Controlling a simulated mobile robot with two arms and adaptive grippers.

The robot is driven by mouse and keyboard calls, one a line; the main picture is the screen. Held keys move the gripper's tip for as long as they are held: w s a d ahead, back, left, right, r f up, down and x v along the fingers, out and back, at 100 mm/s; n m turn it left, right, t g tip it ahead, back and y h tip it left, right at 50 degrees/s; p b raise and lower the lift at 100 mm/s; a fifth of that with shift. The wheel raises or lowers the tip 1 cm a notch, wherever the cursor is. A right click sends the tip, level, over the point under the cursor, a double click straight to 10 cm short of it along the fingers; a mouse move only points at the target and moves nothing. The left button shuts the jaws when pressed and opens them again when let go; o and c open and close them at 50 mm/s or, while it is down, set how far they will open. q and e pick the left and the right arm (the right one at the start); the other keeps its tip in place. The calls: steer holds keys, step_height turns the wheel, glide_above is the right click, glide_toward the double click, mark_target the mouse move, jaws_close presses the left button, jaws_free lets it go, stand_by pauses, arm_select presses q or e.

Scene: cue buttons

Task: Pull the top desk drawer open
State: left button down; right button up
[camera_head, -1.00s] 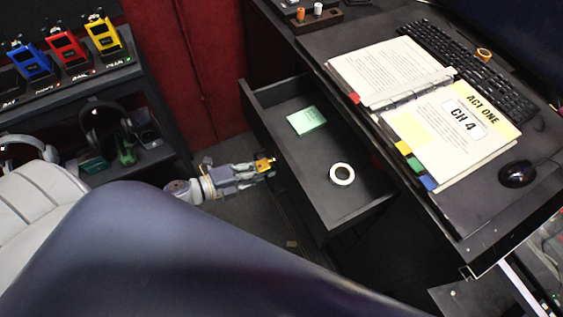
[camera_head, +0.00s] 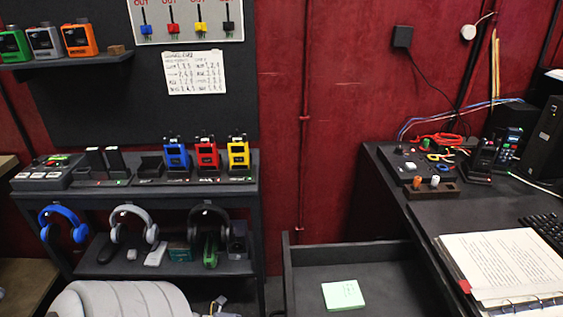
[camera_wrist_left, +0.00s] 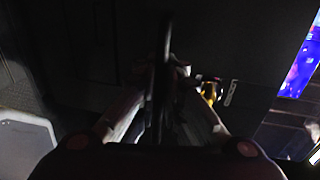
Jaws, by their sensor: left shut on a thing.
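The top desk drawer (camera_head: 395,285) stands pulled out from the desk (camera_head: 415,222) in the lower right of the head view, with its inside showing. A pale green note pad (camera_head: 344,295) lies in it. The near part of the drawer is cut off by the frame's bottom edge. Only a small bit of my left arm's end shows at the bottom of the head view, left of the drawer. In the left wrist view my left gripper (camera_wrist_left: 163,85) is shut on a dark upright edge, seemingly the drawer front. The picture is very dark there. My right gripper is not in view.
A shelf unit (camera_head: 130,190) with headphones and coloured devices stands left of the drawer, before a red wall (camera_head: 325,120). An open binder (camera_head: 505,265) and a small block with knobs (camera_head: 432,190) are on the desk.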

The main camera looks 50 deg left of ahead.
arm_select(q)
steer(key=shift+r, duration=0.1)
steer(key=c, duration=2)
jaws_free()
steer(key=v, duration=1.2)
